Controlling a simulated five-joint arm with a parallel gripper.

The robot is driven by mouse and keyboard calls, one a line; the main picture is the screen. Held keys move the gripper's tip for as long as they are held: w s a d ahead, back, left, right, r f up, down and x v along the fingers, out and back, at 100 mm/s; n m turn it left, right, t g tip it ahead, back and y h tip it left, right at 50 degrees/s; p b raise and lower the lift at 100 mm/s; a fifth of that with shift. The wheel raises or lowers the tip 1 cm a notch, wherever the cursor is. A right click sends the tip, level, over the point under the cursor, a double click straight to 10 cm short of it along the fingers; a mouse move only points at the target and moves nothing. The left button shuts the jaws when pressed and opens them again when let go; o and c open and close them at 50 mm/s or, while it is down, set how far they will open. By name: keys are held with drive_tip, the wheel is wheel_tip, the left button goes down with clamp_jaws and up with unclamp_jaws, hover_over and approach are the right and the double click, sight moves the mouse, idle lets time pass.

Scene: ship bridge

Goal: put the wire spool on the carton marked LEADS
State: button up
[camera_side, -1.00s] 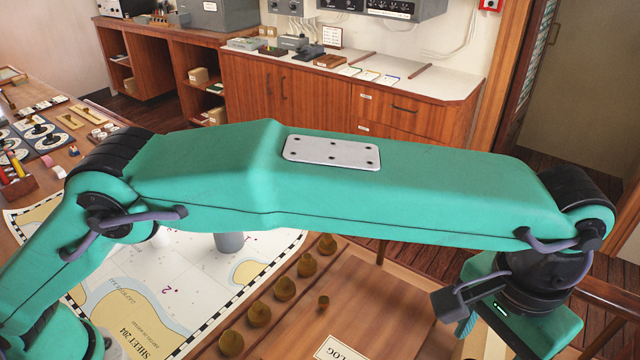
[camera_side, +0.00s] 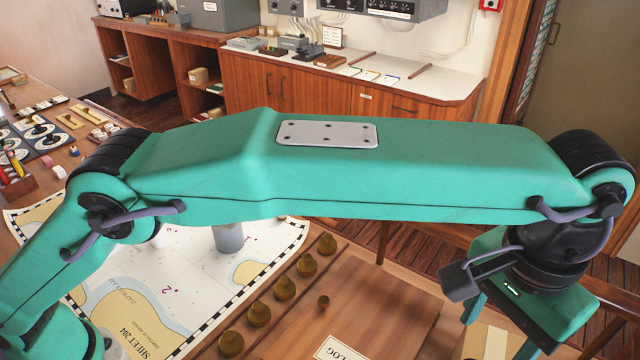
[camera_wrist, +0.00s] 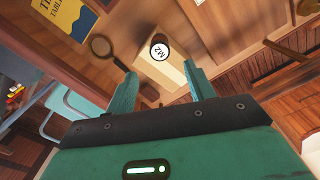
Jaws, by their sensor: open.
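My gripper (camera_wrist: 160,72) is open and empty in the wrist view, its two fingers spread above a pale box-like block (camera_wrist: 158,73). A round item with a dark rim and a white face marked M2 (camera_wrist: 160,49) shows at the far end of that block, between and beyond the fingertips; it may be the spool's end, but I cannot tell. No LEADS marking is readable. In the side view my gripper (camera_side: 505,330) hangs at the lower right, its fingers partly hidden by its body. A pale surface (camera_side: 497,342) shows below it.
In the side view, a LOG book (camera_side: 375,320), brass knobs (camera_side: 283,288), a chart (camera_side: 165,285) and a grey cylinder (camera_side: 229,238) lie under or near my arm.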

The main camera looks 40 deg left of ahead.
drive_tip(key=w+a+r+n+t, duration=0.1)
drive_tip(key=w+a+r, duration=0.15)
drive_tip(key=a, duration=0.65)
drive_tip(key=w+a+r+n+h, duration=0.15)
drive_tip(key=a+r, duration=0.25)
drive_tip(key=a, duration=0.5)
drive_tip(key=w+a+r+t, duration=0.1)
drive_tip(key=w+a+r, duration=0.15)
drive_tip(key=a, duration=0.65)
drive_tip(key=s+a+n+t, duration=0.1)
drive_tip(key=s+a, duration=0.2)
drive_tip(key=a, duration=0.5)
drive_tip(key=s+a+n+t, duration=0.1)
drive_tip(key=s+a, duration=0.3)
drive_tip(key=a, duration=0.3)
drive_tip(key=s+a+f+t+y, duration=0.1)
drive_tip(key=s+a+f, duration=0.6)
drive_tip(key=s+a, duration=0.1)
drive_tip(key=shift+s+a+f+n+t, duration=0.3)
drive_tip(key=shift+s+a+f+n, duration=0.1)
drive_tip(key=shift+a+n, duration=0.1)
drive_tip(key=shift+y, duration=0.25)
